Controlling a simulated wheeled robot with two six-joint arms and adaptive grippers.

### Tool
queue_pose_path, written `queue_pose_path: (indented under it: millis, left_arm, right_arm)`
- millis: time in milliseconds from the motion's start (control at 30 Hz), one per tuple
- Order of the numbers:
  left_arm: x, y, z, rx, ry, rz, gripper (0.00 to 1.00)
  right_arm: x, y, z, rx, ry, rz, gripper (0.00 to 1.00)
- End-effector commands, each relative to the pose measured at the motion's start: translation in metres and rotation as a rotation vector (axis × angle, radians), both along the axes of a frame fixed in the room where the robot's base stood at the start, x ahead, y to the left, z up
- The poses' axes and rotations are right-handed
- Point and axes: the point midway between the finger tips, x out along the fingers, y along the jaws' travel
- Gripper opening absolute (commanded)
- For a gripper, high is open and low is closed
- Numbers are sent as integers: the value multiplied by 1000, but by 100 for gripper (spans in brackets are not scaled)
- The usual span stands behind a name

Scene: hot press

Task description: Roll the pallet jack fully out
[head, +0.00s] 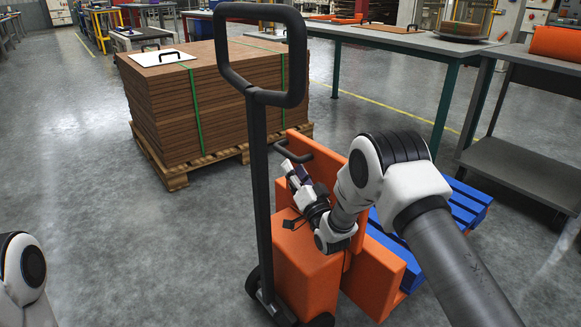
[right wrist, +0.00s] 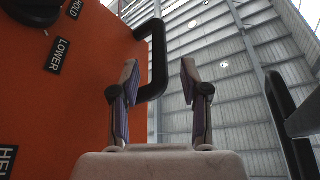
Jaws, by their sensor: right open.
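The orange pallet jack (head: 305,272) stands in the middle of the head view, with a tall black loop handle (head: 257,150) upright on its left. A small black grab bar (head: 294,152) sticks out of its orange panel. My right gripper (head: 291,172) is open close to this bar. In the right wrist view the bar (right wrist: 158,62) shows between the open fingers (right wrist: 158,85), nearer the left one; I cannot tell if they touch. A blue pallet (head: 462,207) lies behind the jack, partly hidden by my right arm. Only part of my left arm shows, without its gripper.
A stack of brown boards (head: 165,105) on a wooden pallet (head: 177,180) stands behind and left of the jack. A green-legged table (head: 400,40) and a grey cart (head: 525,165) stand at the back right. The floor left of the jack is clear.

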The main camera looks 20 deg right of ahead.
Motion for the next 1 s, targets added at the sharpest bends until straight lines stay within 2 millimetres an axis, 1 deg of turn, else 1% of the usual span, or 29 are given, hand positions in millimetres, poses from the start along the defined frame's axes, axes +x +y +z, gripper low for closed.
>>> queue_pose_path:
  millis: [200, 300, 400, 600, 633, 667, 700, 733, 767, 1000]
  left_arm:
    - [0, 0, -18, 0, 1, 0, 0]
    - [0, 0, -22, 0, 1, 0, 0]
    - [0, 0, -24, 0, 1, 0, 0]
    - [0, 0, -23, 0, 1, 0, 0]
    - [0, 0, -23, 0, 1, 0, 0]
    - [0, 0, -23, 0, 1, 0, 0]
    - [0, 0, -23, 0, 1, 0, 0]
    - [0, 0, -23, 0, 1, 0, 0]
    - [0, 0, -23, 0, 1, 0, 0]
    - [0, 0, -23, 0, 1, 0, 0]
  right_arm:
    - [39, 5, 12, -2, -3, 0, 45]
    - [53, 6, 16, -2, 0, -1, 45]
    - [60, 7, 20, -2, 3, -1, 45]
    - [61, 7, 21, -2, 5, -1, 45]
    - [61, 7, 21, -2, 5, -1, 42]
    - [61, 7, 21, -2, 5, -1, 31]
    - [61, 7, 20, -2, 5, -1, 17]
    - [61, 7, 20, -2, 5, -1, 6]
    - [61, 7, 20, -2, 5, -1, 0]
    - [61, 8, 20, -2, 5, -1, 0]
